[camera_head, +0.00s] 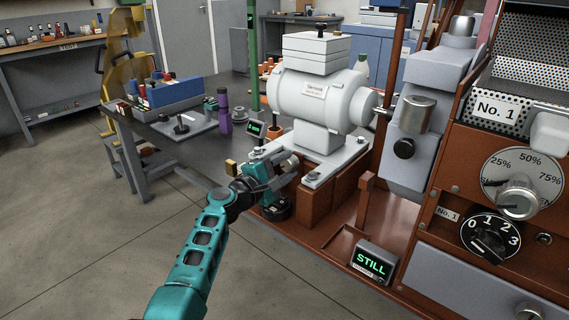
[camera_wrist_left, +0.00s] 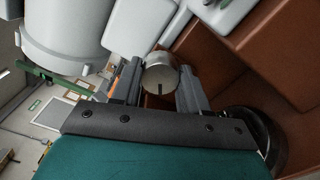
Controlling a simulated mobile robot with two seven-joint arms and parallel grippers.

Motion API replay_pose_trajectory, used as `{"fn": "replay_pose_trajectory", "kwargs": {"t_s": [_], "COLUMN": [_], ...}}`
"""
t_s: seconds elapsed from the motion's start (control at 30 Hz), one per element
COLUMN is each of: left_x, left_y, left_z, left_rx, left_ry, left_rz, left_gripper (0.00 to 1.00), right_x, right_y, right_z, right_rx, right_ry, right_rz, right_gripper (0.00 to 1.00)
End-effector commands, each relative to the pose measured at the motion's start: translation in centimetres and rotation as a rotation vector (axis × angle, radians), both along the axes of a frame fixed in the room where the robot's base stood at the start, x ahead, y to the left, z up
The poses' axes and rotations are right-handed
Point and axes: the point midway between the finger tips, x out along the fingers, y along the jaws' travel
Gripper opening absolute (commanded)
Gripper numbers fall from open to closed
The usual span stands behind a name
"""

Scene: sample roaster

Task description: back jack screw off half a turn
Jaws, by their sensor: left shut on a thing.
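The jack screw shows as a round metal head with a dark slot mark (camera_wrist_left: 160,74) in the left wrist view, between the two fingers. In the head view its head (camera_head: 291,163) is small and partly covered, at the near left edge of the motor's grey base plate (camera_head: 322,174). My left gripper (camera_head: 283,172) is shut on it, one finger at each side; it also shows in the left wrist view (camera_wrist_left: 160,88). The white motor (camera_head: 312,100) stands on the plate. My right gripper is not in view.
A small display reading STILL (camera_head: 371,263) sits at the front of the red-brown frame (camera_head: 335,236). A dark bench (camera_head: 172,150) with a purple bottle (camera_head: 225,112) is behind my left arm. The roaster panel with its dials (camera_head: 490,237) fills the right. The floor at lower left is clear.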

Motion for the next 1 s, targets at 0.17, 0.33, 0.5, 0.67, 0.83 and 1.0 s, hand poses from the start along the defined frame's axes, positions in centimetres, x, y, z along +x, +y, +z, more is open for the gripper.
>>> {"fn": "replay_pose_trajectory", "kwargs": {"t_s": [0.17, 0.33, 0.5, 0.67, 0.83, 1.0], "left_x": [0.0, 0.0, -0.1, -0.1, 0.0, -0.1], "left_y": [0.0, -0.1, 0.0, -0.1, -0.1, 0.0], "left_z": [0.1, 0.1, 0.1, 0.1, 0.1, 0.0], "left_rx": [-0.138, -0.270, -0.400, -0.518, -0.629, -0.713], "left_ry": [0.103, 0.198, 0.293, 0.379, 0.459, 0.520], "left_rz": [-0.001, -0.001, -0.001, -0.001, -0.001, 0.000], "left_gripper": [0.13, 0.13, 0.13, 0.13, 0.13, 0.13], "right_x": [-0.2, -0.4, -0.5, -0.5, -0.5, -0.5], "right_y": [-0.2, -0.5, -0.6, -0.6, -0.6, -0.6], "right_z": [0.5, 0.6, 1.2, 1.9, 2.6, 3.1], "right_rx": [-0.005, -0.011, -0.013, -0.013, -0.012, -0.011], "right_ry": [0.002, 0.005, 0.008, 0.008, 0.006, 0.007], "right_rz": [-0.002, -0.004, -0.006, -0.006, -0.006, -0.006], "right_gripper": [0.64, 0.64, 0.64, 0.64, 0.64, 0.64]}}
